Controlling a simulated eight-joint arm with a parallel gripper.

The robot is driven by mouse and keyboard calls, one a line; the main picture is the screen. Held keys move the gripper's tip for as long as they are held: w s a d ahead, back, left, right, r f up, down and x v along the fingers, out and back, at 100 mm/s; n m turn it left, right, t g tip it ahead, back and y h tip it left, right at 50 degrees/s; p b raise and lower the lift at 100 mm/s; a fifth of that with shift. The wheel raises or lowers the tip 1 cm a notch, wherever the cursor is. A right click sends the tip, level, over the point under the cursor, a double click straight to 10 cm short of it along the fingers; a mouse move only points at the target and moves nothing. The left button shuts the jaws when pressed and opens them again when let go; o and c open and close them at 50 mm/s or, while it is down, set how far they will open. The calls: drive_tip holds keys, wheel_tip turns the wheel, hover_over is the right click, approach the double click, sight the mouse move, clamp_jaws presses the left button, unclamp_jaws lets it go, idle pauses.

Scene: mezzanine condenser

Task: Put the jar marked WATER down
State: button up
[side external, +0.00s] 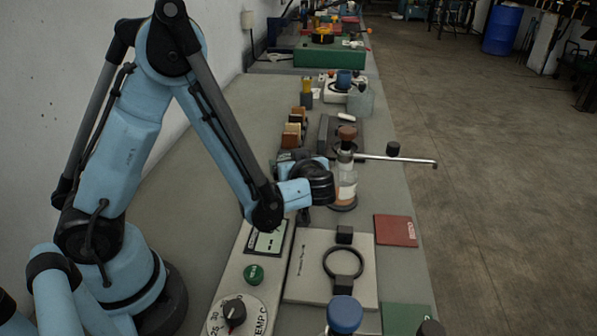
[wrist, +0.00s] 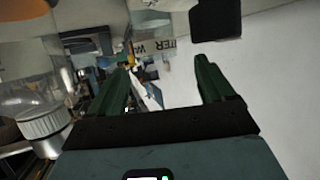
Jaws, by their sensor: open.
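My gripper (side external: 318,188) is low over the bench, beside a clear jar with a brown stopper (side external: 346,168) and a pale orange label. Part of that jar is behind the gripper, and I cannot read its label there. In the wrist view my gripper (wrist: 162,72) has its two green fingers spread, with nothing clearly held between them.
A plate with a black ring (side external: 344,262) and a temperature dial (side external: 233,315) are in front. A blue-capped vessel (side external: 345,314) stands nearest the camera. A metal rod (side external: 408,160) reaches past the bench's right edge. A red booklet (side external: 396,230) lies right. A glass vessel (wrist: 38,115) is at left.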

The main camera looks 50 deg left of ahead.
drive_tip(key=s+d+r+m+t+h, duration=0.1)
drive_tip(key=s+d+r+m+h, duration=0.5)
drive_tip(key=m+h, duration=0.5)
drive_tip(key=s+d+m, duration=0.1)
drive_tip(key=s, duration=0.1)
drive_tip(key=shift+s+h, duration=0.3)
drive_tip(key=shift+s, duration=0.05)
drive_tip(key=shift+o, duration=0.5)
drive_tip(key=shift+s+d+r+m+t+h, duration=0.25)
drive_tip(key=shift+d+r+m+t+h, duration=0.25)
drive_tip(key=shift+m, duration=0.2)
drive_tip(key=shift+a+r, duration=0.1)
